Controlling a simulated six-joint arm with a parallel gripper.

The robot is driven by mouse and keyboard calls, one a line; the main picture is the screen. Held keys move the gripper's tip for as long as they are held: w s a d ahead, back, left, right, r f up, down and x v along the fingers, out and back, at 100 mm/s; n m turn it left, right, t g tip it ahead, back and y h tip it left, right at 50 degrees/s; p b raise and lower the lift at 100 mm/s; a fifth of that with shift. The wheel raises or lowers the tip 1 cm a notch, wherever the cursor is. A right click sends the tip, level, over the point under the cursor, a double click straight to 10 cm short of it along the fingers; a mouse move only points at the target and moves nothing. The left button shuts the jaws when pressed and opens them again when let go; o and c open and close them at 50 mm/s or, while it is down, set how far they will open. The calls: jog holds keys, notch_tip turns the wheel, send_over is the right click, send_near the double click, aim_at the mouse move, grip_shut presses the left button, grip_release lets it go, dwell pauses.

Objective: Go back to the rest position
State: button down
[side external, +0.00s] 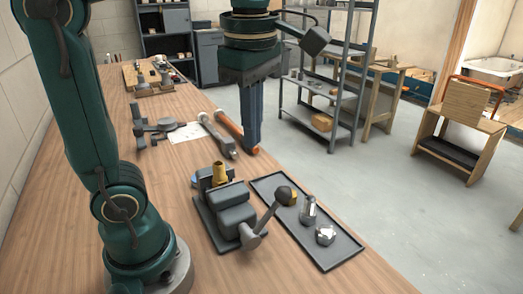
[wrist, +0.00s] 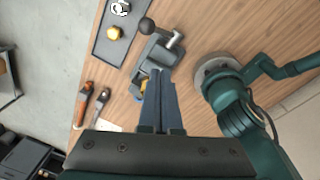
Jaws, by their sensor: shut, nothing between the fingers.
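My gripper (side external: 250,147) points straight down above the right edge of the wooden bench, behind the vise in the side view, with its dark fingers together. In the wrist view its fingertips (wrist: 159,73) are also together, with nothing seen between them. A grey vise (side external: 230,212) stands on the bench, with a brass fitting (side external: 220,173) upright at its jaws. In the wrist view the fingers partly cover the vise (wrist: 157,55) and the brass piece. My gripper appears apart from both.
A dark tray (side external: 338,259) with metal fittings (side external: 325,235) lies beside the vise; its lever (side external: 268,214) reaches over the tray's edge. A wrench (side external: 217,135) and an orange-ended tool (side external: 230,126) lie near my gripper. Shelving (side external: 320,85) stands behind.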

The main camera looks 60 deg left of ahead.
jog(key=s+d+f+m+t, duration=0.1)
jog(key=f+m, duration=0.3)
jog(key=m, duration=0.7)
jog(key=s+f+m+t+h, duration=0.1)
jog(key=s+f+m+t, duration=0.1)
jog(key=m, duration=1)
jog(key=shift+s+d+f+t, duration=0.4)
jog(key=shift+f+t, duration=0.45)
jog(key=shift+t, duration=0.15)
